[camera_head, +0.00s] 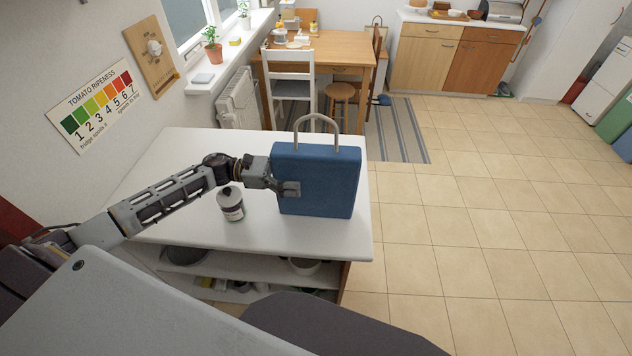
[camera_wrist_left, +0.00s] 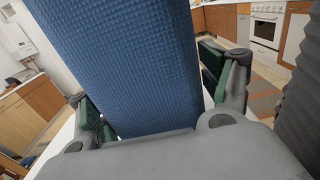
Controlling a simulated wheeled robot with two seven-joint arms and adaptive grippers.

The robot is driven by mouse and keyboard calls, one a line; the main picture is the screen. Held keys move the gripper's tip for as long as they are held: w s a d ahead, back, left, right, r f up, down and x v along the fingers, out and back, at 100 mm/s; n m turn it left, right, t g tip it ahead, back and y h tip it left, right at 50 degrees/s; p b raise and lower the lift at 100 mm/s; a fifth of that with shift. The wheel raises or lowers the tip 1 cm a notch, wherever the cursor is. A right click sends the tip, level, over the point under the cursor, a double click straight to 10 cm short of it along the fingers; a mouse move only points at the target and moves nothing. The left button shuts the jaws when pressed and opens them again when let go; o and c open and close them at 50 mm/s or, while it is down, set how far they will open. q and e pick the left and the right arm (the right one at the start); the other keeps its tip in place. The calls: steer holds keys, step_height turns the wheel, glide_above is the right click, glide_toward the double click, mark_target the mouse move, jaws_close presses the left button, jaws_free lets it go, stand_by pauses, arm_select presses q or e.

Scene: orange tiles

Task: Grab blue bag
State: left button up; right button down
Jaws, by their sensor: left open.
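The blue bag (camera_head: 322,180) stands upright on the white table (camera_head: 170,160), near its right edge, with a light grey handle arching above it. My left gripper (camera_head: 288,188) reaches in from the left at the bag's left side. In the left wrist view the bag (camera_wrist_left: 125,65) fills the middle, between the two open fingers of the gripper (camera_wrist_left: 160,105). The left finger looks close to the bag; a gap shows at the right finger. Whether either touches the bag I cannot tell. My right gripper is not in view.
A white bottle with a dark cap (camera_head: 231,206) stands on the table just below my left arm. Shelves under the tabletop hold bowls (camera_head: 304,265). A wooden table (camera_head: 325,48) with a white chair (camera_head: 288,80) stands behind. The tiled floor (camera_head: 480,220) on the right is clear.

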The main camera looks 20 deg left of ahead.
mark_target(294, 146)
arm_select(q)
steer(key=shift+c, duration=0.3)
steer(key=c, duration=0.9)
steer(key=shift+r, duration=0.15)
steer(key=shift+r+b, duration=0.95)
steer(key=shift+r, duration=3.9)
